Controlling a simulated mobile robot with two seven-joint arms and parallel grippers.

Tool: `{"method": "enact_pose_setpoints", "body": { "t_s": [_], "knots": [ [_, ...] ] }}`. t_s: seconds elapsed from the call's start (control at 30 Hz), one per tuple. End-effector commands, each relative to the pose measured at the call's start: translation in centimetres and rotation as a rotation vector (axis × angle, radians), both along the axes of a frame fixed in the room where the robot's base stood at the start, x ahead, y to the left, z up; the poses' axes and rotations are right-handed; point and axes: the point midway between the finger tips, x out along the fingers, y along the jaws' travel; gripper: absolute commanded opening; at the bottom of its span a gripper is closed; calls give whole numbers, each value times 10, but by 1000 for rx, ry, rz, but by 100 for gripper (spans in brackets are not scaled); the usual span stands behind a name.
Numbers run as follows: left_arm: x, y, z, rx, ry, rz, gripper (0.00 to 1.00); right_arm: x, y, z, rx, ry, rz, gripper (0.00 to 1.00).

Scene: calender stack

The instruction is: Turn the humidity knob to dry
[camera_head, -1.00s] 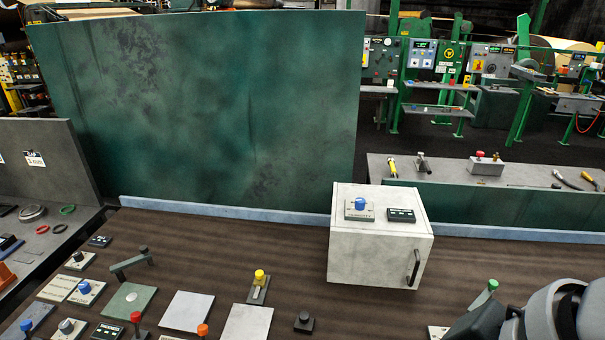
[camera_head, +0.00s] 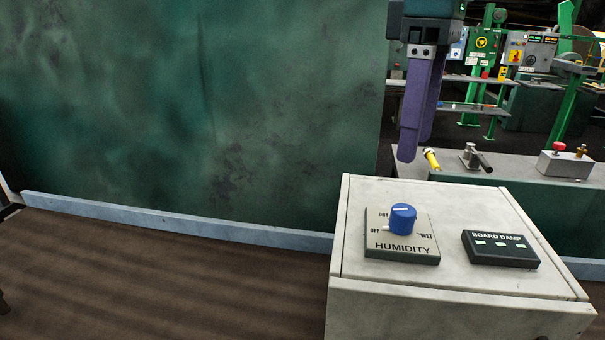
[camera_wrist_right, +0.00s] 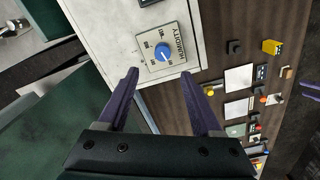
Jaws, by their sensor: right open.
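The plate sits on top of a pale box (camera_head: 445,312). A white line shows on the knob's top, but I cannot tell for sure which mark it points to. My right gripper (camera_head: 417,148), with purple fingers, hangs above and behind the knob, apart from it. In the right wrist view the gripper (camera_wrist_right: 160,75) is open and empty, with the knob (camera_wrist_right: 163,52) ahead between its fingers.
A black BOARD DAMP display (camera_head: 499,249) sits right of the knob on the box. A tall green panel (camera_head: 200,110) stands behind at the left. A grey bench (camera_head: 480,180) with small fittings lies behind.

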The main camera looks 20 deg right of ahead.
Motion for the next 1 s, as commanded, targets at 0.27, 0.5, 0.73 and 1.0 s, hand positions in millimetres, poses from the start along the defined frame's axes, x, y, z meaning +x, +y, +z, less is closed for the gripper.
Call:
{"method": "enact_pose_setpoints", "body": {
  "t_s": [0.27,0.5,0.73,1.0],
  "knots": [
    [-2,2,8,7,5,-2,50,-2,0,-49,-3,5,0,66],
    [-2,2,10,7,5,-2,50,-1,0,-83,-1,0,1,66],
    [-2,2,10,6,4,-1,50,0,0,-91,-1,-2,2,66],
    [-1,0,11,-3,3,3,50,0,0,-91,-1,-2,2,52]
  ]
}}
